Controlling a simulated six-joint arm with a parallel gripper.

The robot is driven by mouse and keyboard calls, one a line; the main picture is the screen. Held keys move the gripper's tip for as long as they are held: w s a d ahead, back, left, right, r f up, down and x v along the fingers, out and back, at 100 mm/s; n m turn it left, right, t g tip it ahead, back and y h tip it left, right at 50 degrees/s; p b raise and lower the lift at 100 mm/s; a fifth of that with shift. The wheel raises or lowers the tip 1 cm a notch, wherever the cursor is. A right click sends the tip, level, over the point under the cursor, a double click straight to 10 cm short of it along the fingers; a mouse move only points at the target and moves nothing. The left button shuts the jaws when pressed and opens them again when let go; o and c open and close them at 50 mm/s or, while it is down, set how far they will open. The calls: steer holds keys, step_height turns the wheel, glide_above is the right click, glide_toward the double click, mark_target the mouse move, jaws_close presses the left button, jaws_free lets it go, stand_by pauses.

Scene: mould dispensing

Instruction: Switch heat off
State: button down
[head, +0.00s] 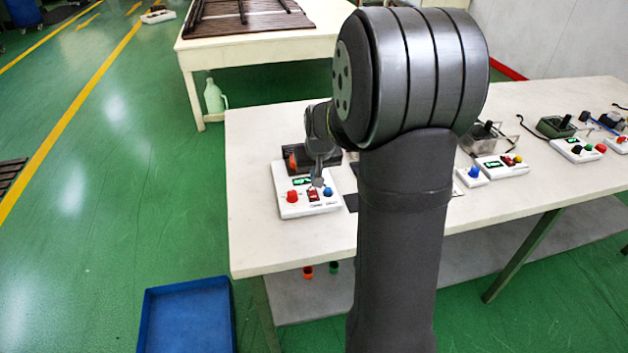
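A white control box (302,207) sits near the left end of the white table. Its face carries a red knob (292,196) on the left, a red rocker switch (313,195) in the middle, a blue knob (327,191) on the right and a small green display behind them. My gripper (317,183) points down over the box, close to the red switch. Whether it touches the switch is too small to tell. The fingers look narrow, and I cannot tell whether they are open or shut. The switch's position and any heat label are not readable.
A dark device (296,158) with an orange part stands just behind the box. More white control boxes (502,166) and devices stand along the table to the right. My arm hides the table's middle. A blue bin (187,315) is on the floor at front left.

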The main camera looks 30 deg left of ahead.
steer(key=s+d+r, duration=0.3)
steer(key=r, duration=0.3)
steer(key=shift+r, duration=0.15)
steer(key=w+a+f, duration=0.1)
steer(key=f, duration=0.1)
steer(key=w+a+f, duration=0.1)
steer(key=f, duration=0.2)
steer(key=w+a+f, duration=0.2)
steer(key=f, duration=0.1)
steer(key=shift+w+a+r+g+h, duration=0.15)
steer(key=shift+g+h, duration=0.25)
steer(key=shift+r, duration=0.3)
steer(key=shift+v, duration=1.9)
steer(key=shift+f, duration=0.1)
